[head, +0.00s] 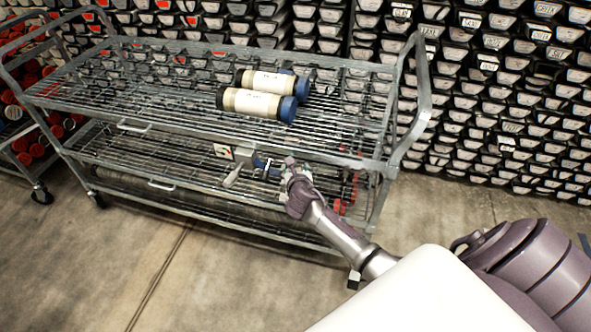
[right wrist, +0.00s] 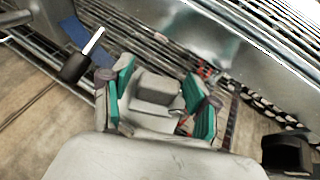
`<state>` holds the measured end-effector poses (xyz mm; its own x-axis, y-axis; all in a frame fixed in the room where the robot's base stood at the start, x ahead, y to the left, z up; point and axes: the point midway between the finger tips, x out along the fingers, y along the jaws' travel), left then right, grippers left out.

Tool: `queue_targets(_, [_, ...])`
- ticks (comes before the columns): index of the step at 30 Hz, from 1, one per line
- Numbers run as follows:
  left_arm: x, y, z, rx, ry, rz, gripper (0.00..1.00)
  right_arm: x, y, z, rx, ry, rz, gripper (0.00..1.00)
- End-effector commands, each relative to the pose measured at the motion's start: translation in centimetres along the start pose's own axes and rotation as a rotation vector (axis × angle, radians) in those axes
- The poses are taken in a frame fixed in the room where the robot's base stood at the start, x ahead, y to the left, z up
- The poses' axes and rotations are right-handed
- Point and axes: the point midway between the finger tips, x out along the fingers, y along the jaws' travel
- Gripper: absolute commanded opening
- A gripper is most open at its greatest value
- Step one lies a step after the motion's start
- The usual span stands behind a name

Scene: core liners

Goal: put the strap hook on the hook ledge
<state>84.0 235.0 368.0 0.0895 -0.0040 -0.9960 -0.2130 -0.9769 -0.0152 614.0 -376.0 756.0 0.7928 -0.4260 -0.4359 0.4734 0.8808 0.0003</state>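My right gripper (head: 288,168) is at the front of the cart, beside its middle shelf. In the right wrist view its teal-padded fingers (right wrist: 160,96) stand apart, and I see nothing held between them. A blue strap (right wrist: 72,30) with a pale bar and a dark end piece (right wrist: 75,68) lies to the upper left of the fingers, apart from them. This may be the strap hook. The blue strap also shows in the head view, just left of the gripper (head: 262,166). I cannot clearly make out the hook ledge. My left gripper is out of view.
A grey wire cart (head: 75,100) has two cream tubes with blue caps (head: 262,104) on its top shelf. A grey box with a lever (head: 243,154) is at its front. Red items (head: 346,190) are on the right. Stacked trays (head: 490,90) fill the back. The floor in front is clear.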

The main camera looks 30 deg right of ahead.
Motion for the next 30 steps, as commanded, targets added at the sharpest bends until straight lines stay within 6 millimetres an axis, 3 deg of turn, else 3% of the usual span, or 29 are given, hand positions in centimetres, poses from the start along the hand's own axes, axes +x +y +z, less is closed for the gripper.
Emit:
queue_targets(11, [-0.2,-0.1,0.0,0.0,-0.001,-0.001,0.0,-0.3,0.0,0.3,0.0,0.0,0.0,0.65])
queue_targets(14, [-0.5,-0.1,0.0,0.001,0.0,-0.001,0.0,-1.6,0.0,0.2,-0.001,0.0,0.001,0.65])
queue_targets(24, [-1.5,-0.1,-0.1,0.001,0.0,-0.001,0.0,-8.7,0.0,0.3,0.0,-0.001,0.002,0.65])
queue_targets(30, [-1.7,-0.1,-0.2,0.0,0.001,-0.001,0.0,-11.4,0.0,0.2,0.0,0.0,0.0,0.65])
